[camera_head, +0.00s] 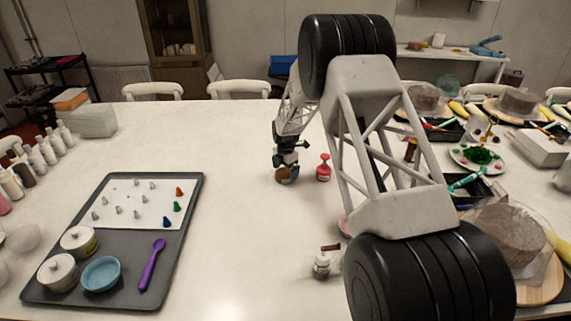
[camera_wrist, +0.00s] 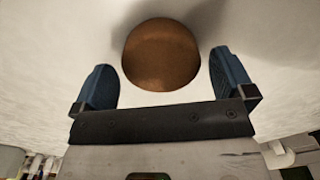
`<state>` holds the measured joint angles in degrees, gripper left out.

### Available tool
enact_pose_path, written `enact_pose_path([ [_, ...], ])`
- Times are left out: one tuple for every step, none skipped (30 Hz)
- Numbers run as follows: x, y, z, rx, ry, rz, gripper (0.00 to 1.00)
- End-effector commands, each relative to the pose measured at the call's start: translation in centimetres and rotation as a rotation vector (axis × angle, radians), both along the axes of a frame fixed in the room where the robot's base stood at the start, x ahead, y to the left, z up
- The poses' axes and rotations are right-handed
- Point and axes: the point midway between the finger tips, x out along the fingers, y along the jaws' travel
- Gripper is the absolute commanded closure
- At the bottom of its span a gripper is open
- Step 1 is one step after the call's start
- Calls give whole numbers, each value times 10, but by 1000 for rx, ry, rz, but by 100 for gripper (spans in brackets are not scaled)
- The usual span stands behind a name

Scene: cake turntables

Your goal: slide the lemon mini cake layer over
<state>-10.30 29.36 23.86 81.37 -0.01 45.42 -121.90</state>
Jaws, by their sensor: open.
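A small round brown piece (camera_wrist: 161,55) lies on the white table between and slightly beyond my fingers in the wrist view. It looks like a mini cake layer, but I cannot tell its flavour. In the head view it (camera_head: 284,178) shows as a brown patch under my gripper (camera_head: 286,163), partly hidden by it. My gripper (camera_wrist: 162,62) is open, with a blue finger on either side of the piece. Gaps show between each finger and the piece. No yellow cake layer is clearly visible.
A grey tray (camera_head: 120,245) with bowls, nozzles and a purple spoon (camera_head: 152,265) lies left. Cake boards and tools crowd the right. The table left of my gripper is clear.

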Motion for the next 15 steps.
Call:
enact_pose_path([
  [0,0,-6,0,0,0,0],
  [0,0,-8,0,0,0,0],
  [0,0,-12,0,0,0,0],
  [0,0,-14,0,0,0,0],
  [0,0,-16,0,0,0,0],
  [0,0,-19,0,0,0,0],
  [0,0,-20,0,0,0,0],
  [0,0,-21,0,0,0,0],
  [0,0,-23,0,0,0,0],
  [0,0,-23,0,0,0,0],
  [0,0,-24,0,0,0,0],
  [0,0,-24,0,0,0,0],
  [0,0,-24,0,0,0,0],
  [0,0,-24,0,0,0,0],
  [0,0,-24,0,0,0,0],
])
